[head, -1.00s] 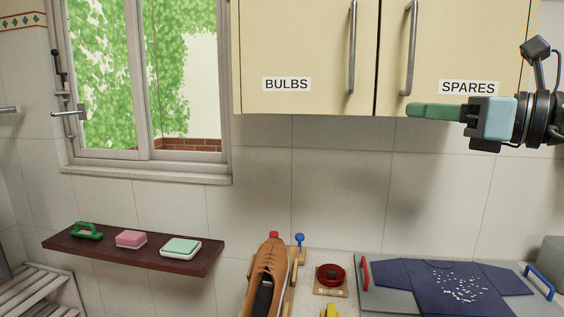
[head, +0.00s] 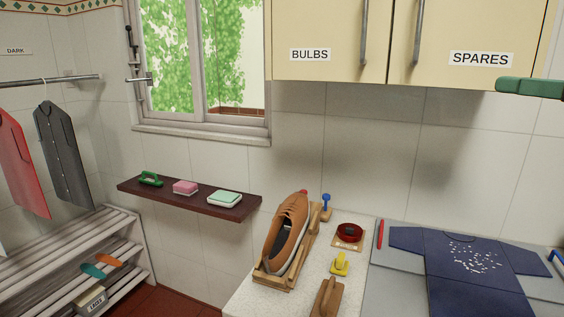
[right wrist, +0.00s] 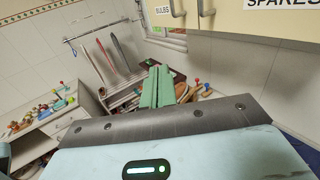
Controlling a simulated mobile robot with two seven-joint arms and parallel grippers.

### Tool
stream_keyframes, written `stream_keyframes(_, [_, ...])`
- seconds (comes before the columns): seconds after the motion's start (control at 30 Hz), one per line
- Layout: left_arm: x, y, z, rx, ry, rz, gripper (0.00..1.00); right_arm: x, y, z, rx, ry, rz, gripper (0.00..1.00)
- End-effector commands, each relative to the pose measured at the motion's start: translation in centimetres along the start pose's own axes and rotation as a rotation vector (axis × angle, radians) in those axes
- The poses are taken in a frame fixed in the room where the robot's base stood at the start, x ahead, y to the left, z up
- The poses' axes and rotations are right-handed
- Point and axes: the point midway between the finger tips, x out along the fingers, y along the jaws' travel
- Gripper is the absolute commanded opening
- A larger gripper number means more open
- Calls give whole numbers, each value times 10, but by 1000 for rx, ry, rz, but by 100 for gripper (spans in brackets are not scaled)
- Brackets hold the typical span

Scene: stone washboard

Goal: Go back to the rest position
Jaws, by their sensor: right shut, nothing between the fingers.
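My right gripper (head: 530,87) shows at the right edge of the head view, in front of the cabinet marked SPARES. Only its green fingers are in that view. In the right wrist view the two green fingers (right wrist: 157,87) lie side by side, shut and empty. My left gripper is not in the head view.
Cream cabinets (head: 328,25) hang above the counter (head: 250,290). On the counter are a brown shoe on a wooden stand (head: 287,240), a red round object (head: 350,232) and a navy shirt (head: 465,270). A dark shelf (head: 190,198) and slatted rack (head: 60,262) stand left.

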Motion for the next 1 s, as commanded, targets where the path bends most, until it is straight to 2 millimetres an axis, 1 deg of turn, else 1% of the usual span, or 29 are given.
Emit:
stream_keyframes(0.03, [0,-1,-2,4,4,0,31,1,1,-1,2,0,3,0])
stream_keyframes(0.1, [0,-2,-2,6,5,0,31,15,15,-15,62,-20,91,0])
stream_keyframes(0.27, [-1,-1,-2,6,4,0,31,34,43,-37,203,-84,251,0])
stream_keyframes(0.37, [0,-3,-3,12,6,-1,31,43,58,-50,324,-139,347,0])
stream_keyframes(0.47, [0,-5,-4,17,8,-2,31,49,71,-64,490,-211,440,0])
stream_keyframes(0.5, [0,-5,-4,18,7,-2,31,51,74,-71,574,-247,471,0])
stream_keyframes(0.57, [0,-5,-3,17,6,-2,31,53,76,-82,713,-308,510,0])
stream_keyframes(0.67, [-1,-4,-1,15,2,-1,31,53,69,-103,967,-420,530,0])
stream_keyframes(0.7, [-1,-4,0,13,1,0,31,53,63,-113,1072,-467,522,0])
stream_keyframes(0.77, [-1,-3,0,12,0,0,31,52,52,-132,1229,-535,491,0])
stream_keyframes(0.8, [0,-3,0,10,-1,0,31,51,44,-148,1335,-579,458,0])
stream_keyframes(0.87, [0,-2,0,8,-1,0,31,49,30,-174,1492,-645,390,0])
stream_keyframes(0.9, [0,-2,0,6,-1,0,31,46,22,-195,1596,-686,332,0])
stream_keyframes(0.97, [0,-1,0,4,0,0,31,42,10,-229,1747,-745,228,0])
stream_keyframes(1.0, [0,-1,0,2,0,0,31,38,4,-255,1843,-779,147,0])
